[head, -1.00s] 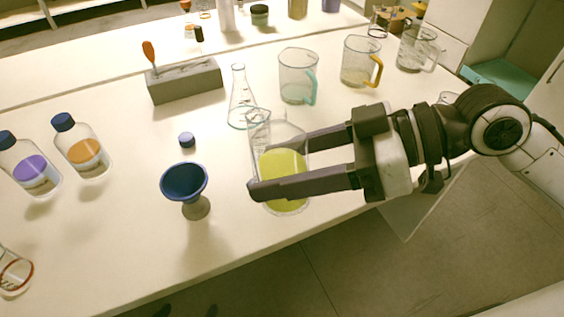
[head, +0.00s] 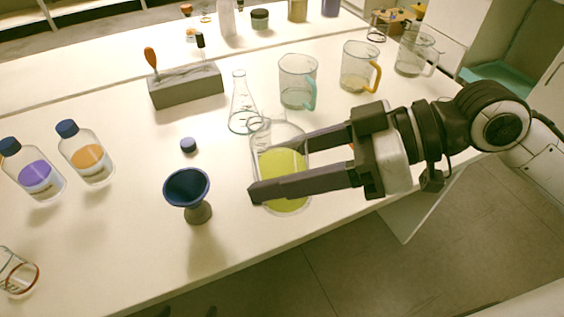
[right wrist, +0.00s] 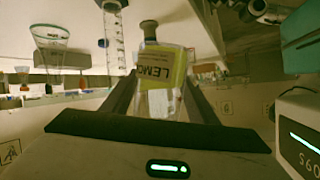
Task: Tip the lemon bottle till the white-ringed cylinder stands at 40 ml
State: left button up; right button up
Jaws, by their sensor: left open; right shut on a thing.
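My right gripper (head: 300,162) is shut on the lemon bottle (head: 284,168), a clear bottle with yellow-green liquid, held near the front middle of the table. In the right wrist view, the lemon bottle (right wrist: 160,72) sits between the fingers, its label partly legible and its neck at the top. A clear graduated cylinder (head: 257,135) stands just behind and left of the bottle, partly overlapped by it. A marked cylinder (right wrist: 113,40) also shows left of the bottle in the right wrist view. I cannot make out its ring colour or liquid level. My left gripper is out of view.
A conical flask (head: 241,108) and a teal-handled jug (head: 297,82) stand behind. Purple (head: 36,175) and orange (head: 88,158) bottles stand at left. A red-ringed glass (head: 18,273) is front left.

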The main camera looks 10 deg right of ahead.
aim_at(299, 136)
pick_arm(q)
jog(key=shift+a+r+p, duration=0.15)
jog(key=shift+r+p, duration=0.65)
jog(key=shift+p, duration=0.2)
jog(key=shift+a+r+p, duration=0.15)
jog(key=shift+r+p, duration=0.6)
jog(key=shift+p, duration=0.2)
pick_arm(e)
jog(key=shift+m+g, duration=0.3)
jog(key=shift+w+r, duration=0.15)
jog(key=shift+r, duration=2.05)
